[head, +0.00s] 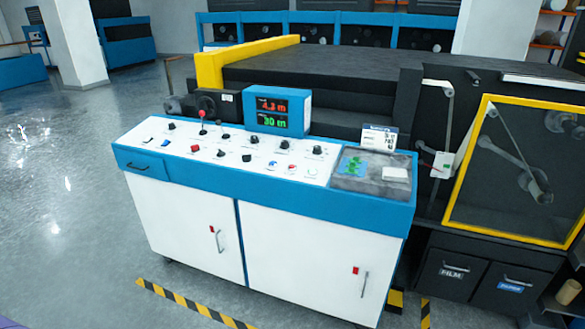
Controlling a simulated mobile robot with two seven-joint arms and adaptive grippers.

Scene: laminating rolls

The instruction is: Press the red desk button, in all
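The white-topped control desk (225,154) with blue edges stands in the middle of the head view. Its sloping top carries several small knobs and buttons. A small red button (195,148) sits on the left part of the top. A lever with a red ball (202,114) rises near the back left. The controls are too small to tell whether any is pressed. Neither of my grippers is in view.
A display (269,110) with red and green digits stands behind the desk top. A dark tray (372,175) with green and blue pieces is at the desk's right. A dark machine with a yellow-framed window (520,170) stands to the right. The floor (70,190) at left is clear.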

